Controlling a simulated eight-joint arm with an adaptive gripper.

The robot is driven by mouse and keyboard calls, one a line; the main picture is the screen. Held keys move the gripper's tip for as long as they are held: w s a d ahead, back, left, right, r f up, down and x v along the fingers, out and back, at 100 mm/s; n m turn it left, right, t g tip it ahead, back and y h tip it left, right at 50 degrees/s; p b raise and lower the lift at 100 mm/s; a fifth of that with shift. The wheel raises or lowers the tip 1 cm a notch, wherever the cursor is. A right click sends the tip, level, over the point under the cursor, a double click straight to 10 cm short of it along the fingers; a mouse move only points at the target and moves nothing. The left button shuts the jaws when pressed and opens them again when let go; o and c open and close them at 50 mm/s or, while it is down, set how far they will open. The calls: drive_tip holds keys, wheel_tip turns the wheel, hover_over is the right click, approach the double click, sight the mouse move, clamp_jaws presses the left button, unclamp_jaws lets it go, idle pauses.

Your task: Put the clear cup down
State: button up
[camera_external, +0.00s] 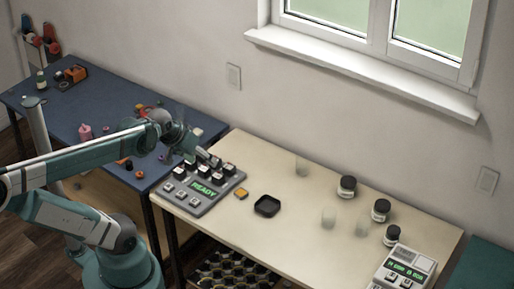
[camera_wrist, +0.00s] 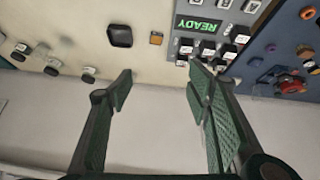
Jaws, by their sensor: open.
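My gripper (camera_external: 211,160) is above the back edge of the READY panel, well to the left of the cups. In the wrist view my gripper (camera_wrist: 162,84) is open, with its two fingers wide apart and no cup visible between them. The cups are too faint to make out surely in the wrist view.
The READY panel (camera_external: 205,187) has several dark and light keys. A small orange block (camera_external: 241,193) and a black tray (camera_external: 267,206) lie right of it. Dark-lidded jars (camera_external: 347,187) and a second display device (camera_external: 403,268) stand at right. The cream table's front middle is clear.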

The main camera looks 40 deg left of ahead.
drive_tip(key=w+d+f+n+g+h, duration=0.1)
drive_tip(key=w+d+f+n+h, duration=0.15)
drive_tip(key=w+d, duration=0.3)
drive_tip(key=w+d+f+n+g+h+p, duration=0.1)
drive_tip(key=w+d+f+n+h, duration=0.1)
drive_tip(key=w+d+n, duration=0.3)
drive_tip(key=w+d+f+n+g+h, duration=0.1)
drive_tip(key=w+d+f+n+h, duration=0.1)
drive_tip(key=w+d, duration=0.45)
drive_tip(key=n+g+h+p, duration=0.1)
drive_tip(key=n+g+h, duration=0.3)
drive_tip(key=n+h, duration=0.4)
approach(329, 219)
drive_tip(key=shift+w+a+r, duration=0.15)
drive_tip(key=shift+w+a, duration=0.4)
drive_tip(key=shift+a, duration=0.15)
drive_tip(key=shift+w+a+r, duration=0.1)
drive_tip(key=shift+w+a, duration=0.45)
drive_tip(key=shift+a, duration=0.2)
drive_tip(key=shift+d, duration=0.1)
drive_tip(key=shift+b+x, duration=0.45)
drive_tip(key=shift+x, duration=2.85)
drive_tip(key=shift+f, duration=0.1)
